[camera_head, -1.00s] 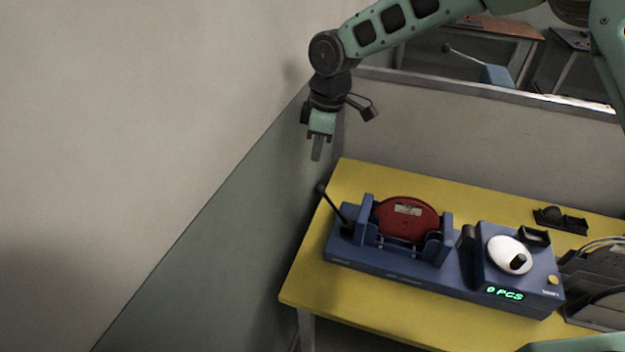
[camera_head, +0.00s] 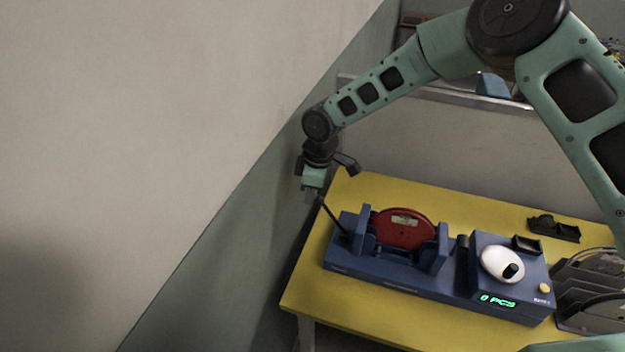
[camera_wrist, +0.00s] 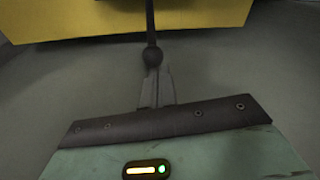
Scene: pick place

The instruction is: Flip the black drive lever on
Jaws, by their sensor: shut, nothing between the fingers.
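The black drive lever (camera_head: 334,217) is a thin rod rising from the left end of the blue machine (camera_head: 400,278), tilted to the left. My gripper (camera_head: 311,193) is shut and empty, right at the lever's upper end. In the head view the lever's knob is hard to make out against the fingers. In the wrist view the lever's round knob (camera_wrist: 153,56) appears just past the tips of my closed fingers (camera_wrist: 157,86). I cannot tell whether they touch.
The machine stands on a yellow table (camera_head: 330,300) and holds a red reel (camera_head: 403,230). Its right part has a white dial (camera_head: 497,262) and a green "0 PCS" display (camera_head: 497,301). A wall (camera_head: 230,230) stands close on the left. Dark reels (camera_head: 598,285) stand at the right.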

